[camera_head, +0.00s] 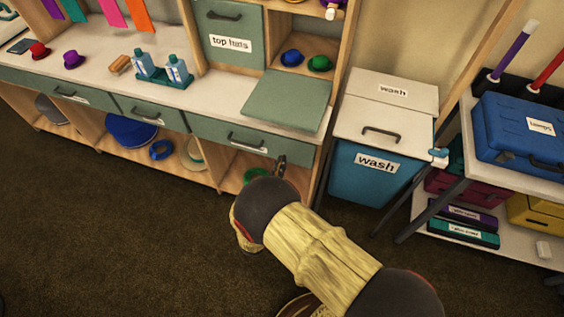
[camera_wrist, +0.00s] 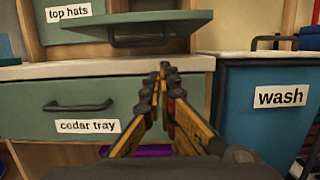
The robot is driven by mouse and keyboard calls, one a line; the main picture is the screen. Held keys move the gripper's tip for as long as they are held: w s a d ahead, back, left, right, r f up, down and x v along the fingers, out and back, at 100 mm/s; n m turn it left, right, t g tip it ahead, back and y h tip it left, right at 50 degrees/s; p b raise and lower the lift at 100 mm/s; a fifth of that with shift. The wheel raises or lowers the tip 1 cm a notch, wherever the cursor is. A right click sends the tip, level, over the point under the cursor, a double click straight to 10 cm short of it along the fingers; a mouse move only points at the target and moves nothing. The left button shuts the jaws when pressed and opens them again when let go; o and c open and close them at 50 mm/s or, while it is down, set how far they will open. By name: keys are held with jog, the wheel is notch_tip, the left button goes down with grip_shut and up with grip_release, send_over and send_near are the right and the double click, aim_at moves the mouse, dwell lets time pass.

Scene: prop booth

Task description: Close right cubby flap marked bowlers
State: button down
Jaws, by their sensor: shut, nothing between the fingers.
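The right cubby flap (camera_head: 286,100) is grey-green and folded down flat, sticking out in front of its open cubby. A blue hat (camera_head: 292,57) and a green hat (camera_head: 320,63) sit in that cubby. In the wrist view the flap (camera_wrist: 128,22) is seen from below, with a dark handle (camera_wrist: 140,40) on its underside. No bowlers label shows on it. My gripper (camera_wrist: 165,68) is shut and empty, in front of the counter edge and below the flap, apart from it. In the head view my arm mostly hides the gripper (camera_head: 281,162).
A shut flap marked top hats (camera_head: 230,43) is left of the open cubby. The cedar tray drawer (camera_wrist: 70,105) is shut below the counter. A blue wash bin (camera_head: 375,172) stands right, and a rack with a blue case (camera_head: 520,130) is farther right. Brown floor in front is clear.

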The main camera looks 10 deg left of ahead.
jog(key=b+x, duration=0.2)
jog(key=x, duration=0.5)
jog(key=shift+d+f, duration=0.1)
jog(key=shift+r+b, duration=0.6)
jog(key=shift+r, duration=1.45)
jog(key=shift+r, duration=0.15)
